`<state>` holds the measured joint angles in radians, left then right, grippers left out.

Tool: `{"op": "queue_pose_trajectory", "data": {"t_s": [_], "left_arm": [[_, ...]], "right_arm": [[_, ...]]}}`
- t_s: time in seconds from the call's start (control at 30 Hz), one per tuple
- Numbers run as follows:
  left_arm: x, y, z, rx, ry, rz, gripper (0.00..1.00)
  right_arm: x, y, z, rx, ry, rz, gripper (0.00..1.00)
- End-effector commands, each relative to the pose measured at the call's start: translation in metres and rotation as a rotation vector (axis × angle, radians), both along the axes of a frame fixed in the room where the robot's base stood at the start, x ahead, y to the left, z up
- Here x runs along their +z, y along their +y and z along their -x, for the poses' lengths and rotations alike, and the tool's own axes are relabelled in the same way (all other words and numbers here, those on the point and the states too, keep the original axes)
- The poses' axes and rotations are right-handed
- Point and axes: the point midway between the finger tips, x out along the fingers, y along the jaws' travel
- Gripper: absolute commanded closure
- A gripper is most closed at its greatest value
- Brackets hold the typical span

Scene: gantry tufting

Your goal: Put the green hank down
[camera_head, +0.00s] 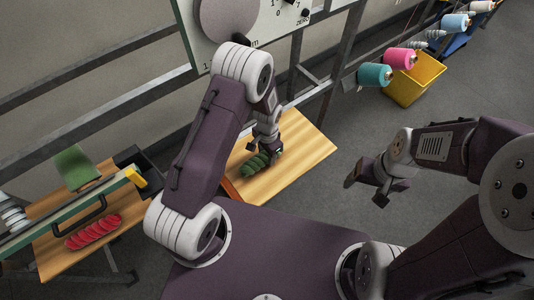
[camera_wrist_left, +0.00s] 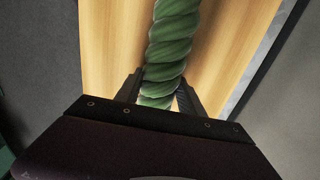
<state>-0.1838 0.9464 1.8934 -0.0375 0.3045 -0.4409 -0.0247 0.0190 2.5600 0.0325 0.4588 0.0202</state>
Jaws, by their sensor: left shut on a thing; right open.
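The green hank (camera_head: 255,165) is a twisted dark green bundle at the wooden table (camera_head: 300,150) in the middle of the head view. In the left wrist view the hank (camera_wrist_left: 172,45) runs up from between the fingers, with the wood grain behind it. My left gripper (camera_head: 272,150) is shut on the hank; in the left wrist view its fingers (camera_wrist_left: 160,92) stand on either side of it. Whether the hank touches the table top I cannot tell. My right gripper (camera_head: 372,182) is open and empty, to the right of the table, over the floor.
Teal (camera_head: 374,75) and pink (camera_head: 400,58) cones sit on the rack, near a yellow bin (camera_head: 415,80). Grey metal rails run behind the table.

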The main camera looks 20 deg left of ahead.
Motion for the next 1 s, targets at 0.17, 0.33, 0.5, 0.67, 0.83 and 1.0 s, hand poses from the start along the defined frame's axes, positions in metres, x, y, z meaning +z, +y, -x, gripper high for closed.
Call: {"op": "queue_pose_trajectory", "data": {"t_s": [0.17,0.33,0.5,0.67,0.83,1.0], "left_arm": [[-0.002,0.000,0.000,0.000,0.000,0.000,0.33],[-0.002,0.000,0.000,0.000,0.000,0.000,0.33],[0.001,0.000,0.000,0.000,0.000,0.000,0.33],[0.023,-0.001,-0.001,0.000,-0.004,0.001,0.33],[0.067,-0.001,-0.002,0.000,-0.007,0.001,0.33],[0.103,-0.002,-0.001,0.000,-0.004,0.001,0.33]], "right_arm": [[-0.002,0.000,0.000,0.000,0.000,0.000,0.28],[-0.002,0.000,0.000,0.000,0.000,0.000,0.28],[0.001,0.000,0.000,0.000,0.000,0.000,0.28],[-0.001,0.000,0.000,0.000,0.000,0.000,0.28],[-0.002,0.000,0.000,0.000,0.000,0.000,0.28],[-0.002,0.000,0.000,0.000,0.000,0.000,0.28]]}}
